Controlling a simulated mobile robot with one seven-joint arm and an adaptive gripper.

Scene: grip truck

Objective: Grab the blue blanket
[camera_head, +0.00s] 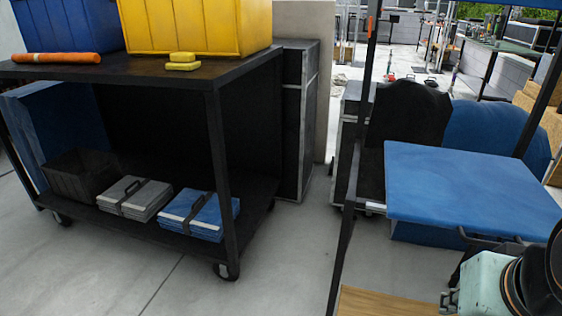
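A folded blue blanket (200,213) with a dark strap lies on the lower shelf of the black cart (145,75), near its front right post. Another blue cloth-like cover (492,130) is bunched at the right, behind a flat blue slab (470,185); I cannot tell if it is a blanket. Dark parts that seem to be my gripper (492,239) show at the lower right, in front of the slab and well to the right of the cart. Their fingertips are not clear, and I cannot tell if they hold anything.
A folded grey bundle (135,197) and a black crate (80,176) share the lower shelf. A yellow bin (195,25), a blue bin (65,25) and an orange roll (55,58) stand on top. A black post (349,205) rises between cart and slab. The floor before the cart is clear.

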